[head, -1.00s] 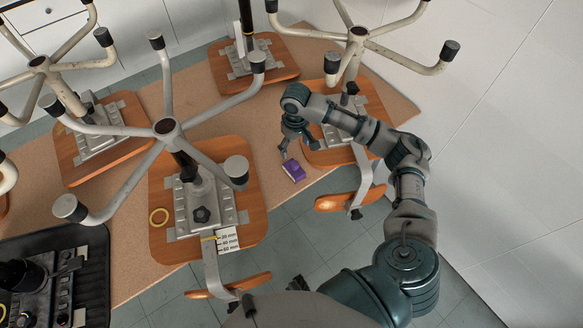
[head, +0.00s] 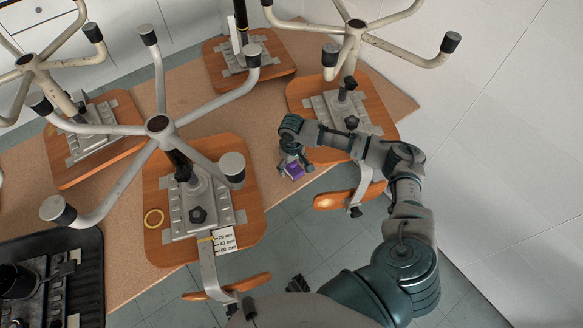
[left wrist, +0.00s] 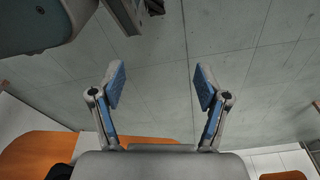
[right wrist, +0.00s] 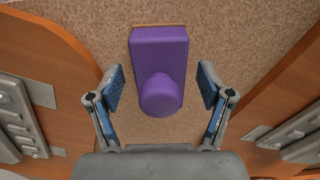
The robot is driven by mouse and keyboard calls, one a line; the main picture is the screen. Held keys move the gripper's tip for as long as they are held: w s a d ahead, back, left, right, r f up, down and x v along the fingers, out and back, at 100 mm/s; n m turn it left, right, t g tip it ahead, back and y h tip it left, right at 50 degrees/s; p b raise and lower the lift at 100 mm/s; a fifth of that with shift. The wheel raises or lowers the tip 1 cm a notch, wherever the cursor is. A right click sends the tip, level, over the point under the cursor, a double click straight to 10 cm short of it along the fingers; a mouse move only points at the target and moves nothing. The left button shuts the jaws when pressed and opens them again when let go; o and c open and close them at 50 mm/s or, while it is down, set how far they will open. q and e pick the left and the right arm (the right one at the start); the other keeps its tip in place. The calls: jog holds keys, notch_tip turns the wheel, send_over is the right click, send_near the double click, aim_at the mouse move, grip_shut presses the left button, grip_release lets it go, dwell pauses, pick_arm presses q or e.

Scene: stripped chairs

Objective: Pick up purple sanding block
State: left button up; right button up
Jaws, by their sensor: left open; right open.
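The purple sanding block (head: 295,172) lies on the tan work surface between two upturned chair seats. In the right wrist view the purple sanding block (right wrist: 159,60) shows its long flat body and a round knob at the near end. My right gripper (head: 293,168) is just above it. In the right wrist view my right gripper (right wrist: 160,88) is open, with one finger on each side of the knob and visible gaps to both. My left gripper (left wrist: 160,85) is open and empty over the grey tiled floor; in the head view only a small part of it seems to show low down.
An upturned chair seat (head: 160,180) with a metal leg base stands left of the block, another seat (head: 385,108) right of it. Their splayed legs rise above the surface.

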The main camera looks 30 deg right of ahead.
aim_at(293, 164)
jog(key=c, duration=1.3)
jog(key=shift+r, duration=0.6)
jog(key=r, duration=0.1)
jog(key=s+r+p, duration=0.1)
jog(key=shift+a+r, duration=0.15)
jog(key=shift+r, duration=0.15)
pick_arm(q)
jog(key=s+f+p, duration=0.1)
jog(key=s+f, duration=0.3)
jog(key=s, duration=0.1)
jog(key=shift+a+f+p, duration=0.2)
jog(key=shift+a+p, duration=0.1)
jog(key=shift+a, duration=0.1)
pick_arm(e)
jog(key=s+a+r, duration=0.1)
jog(key=s+a, duration=0.4)
jog(key=s, duration=0.9)
jog(key=shift+a+r, duration=0.15)
pick_arm(q)
jog(key=shift+s, duration=0.1)
